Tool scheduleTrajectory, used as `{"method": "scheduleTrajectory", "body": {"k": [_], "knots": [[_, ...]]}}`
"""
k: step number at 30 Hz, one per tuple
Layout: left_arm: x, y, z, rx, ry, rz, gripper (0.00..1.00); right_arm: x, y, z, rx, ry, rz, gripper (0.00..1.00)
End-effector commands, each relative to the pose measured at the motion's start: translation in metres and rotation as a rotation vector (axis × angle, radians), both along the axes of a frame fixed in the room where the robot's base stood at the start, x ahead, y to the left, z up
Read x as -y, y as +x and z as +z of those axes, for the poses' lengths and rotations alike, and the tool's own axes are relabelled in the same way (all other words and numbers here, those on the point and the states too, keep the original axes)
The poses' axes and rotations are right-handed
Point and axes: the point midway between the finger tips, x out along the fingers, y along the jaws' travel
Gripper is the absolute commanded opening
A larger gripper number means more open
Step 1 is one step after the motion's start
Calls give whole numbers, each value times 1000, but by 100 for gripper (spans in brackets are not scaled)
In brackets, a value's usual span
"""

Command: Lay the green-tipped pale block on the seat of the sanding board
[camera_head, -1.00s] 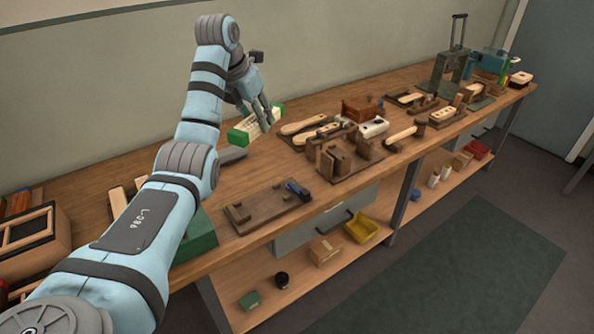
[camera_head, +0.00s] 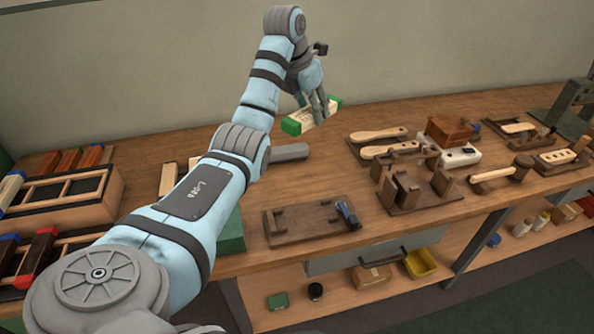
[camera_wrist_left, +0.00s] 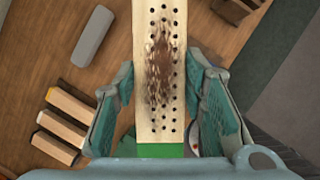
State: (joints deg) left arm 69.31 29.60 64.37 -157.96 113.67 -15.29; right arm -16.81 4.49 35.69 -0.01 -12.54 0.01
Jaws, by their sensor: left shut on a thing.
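The pale block (camera_head: 312,117) has green ends and is held above the back of the bench. In the left wrist view the block (camera_wrist_left: 160,75) shows rows of dark holes, a patch of brown bristles and a green end. My left gripper (camera_head: 319,107) is shut on it; in the wrist view its fingers (camera_wrist_left: 160,110) lie on either side. A flat brown board (camera_head: 290,230) with low stops and a blue-and-dark part, probably the sanding board, lies at the bench's front edge, below and apart from the block. My right gripper is out of view.
A grey bar (camera_head: 290,152) lies behind the board. Wooden fixtures (camera_head: 412,190) and pale brush handles (camera_head: 378,135) stand to the right. A green box (camera_head: 231,235) is partly hidden by my left arm. Framed trays (camera_head: 60,190) with coloured-ended blocks are at left.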

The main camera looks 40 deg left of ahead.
Motion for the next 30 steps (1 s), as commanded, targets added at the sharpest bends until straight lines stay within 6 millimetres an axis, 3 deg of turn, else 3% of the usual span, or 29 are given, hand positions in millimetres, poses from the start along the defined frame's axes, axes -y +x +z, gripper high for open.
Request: {"method": "scheduleTrajectory", "body": {"k": [6, 9, 12, 19, 30], "knots": [[19, -24, -131, -14, 17, -313, 5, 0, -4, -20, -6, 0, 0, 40], [33, -45, -179, -9, 7, -458, 5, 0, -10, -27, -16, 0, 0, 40], [43, -61, -206, -4, -6, -548, 5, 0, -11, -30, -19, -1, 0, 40], [46, -68, -227, 1, -12, -578, 5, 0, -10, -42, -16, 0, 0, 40], [45, -69, -226, -1, -11, -573, 5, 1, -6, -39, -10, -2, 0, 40]]}}
